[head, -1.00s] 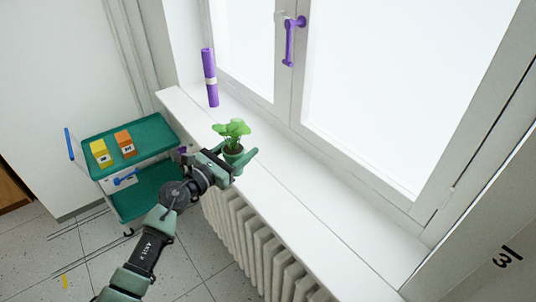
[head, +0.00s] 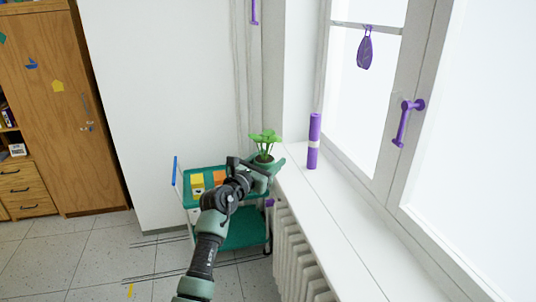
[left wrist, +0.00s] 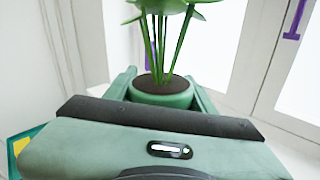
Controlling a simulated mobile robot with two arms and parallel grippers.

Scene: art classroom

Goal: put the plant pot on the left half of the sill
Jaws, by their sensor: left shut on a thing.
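The plant pot (head: 264,159) is a small green pot with dark soil and a leafy green plant. My left gripper (head: 262,168) is shut on it, with a finger on each side of the pot. In the left wrist view the pot (left wrist: 161,93) stands upright between the fingers, its base hidden by the gripper body. The white sill (head: 345,225) runs below the window on the right. The pot appears by the sill's far left end; I cannot tell whether it is over the sill or touching it. My right gripper is not in view.
A purple roll (head: 314,142) stands on the sill right of the pot. A green trolley (head: 243,236) with yellow and orange boxes stands beyond my arm. A radiator (head: 290,250) is under the sill. The sill right of the roll is clear.

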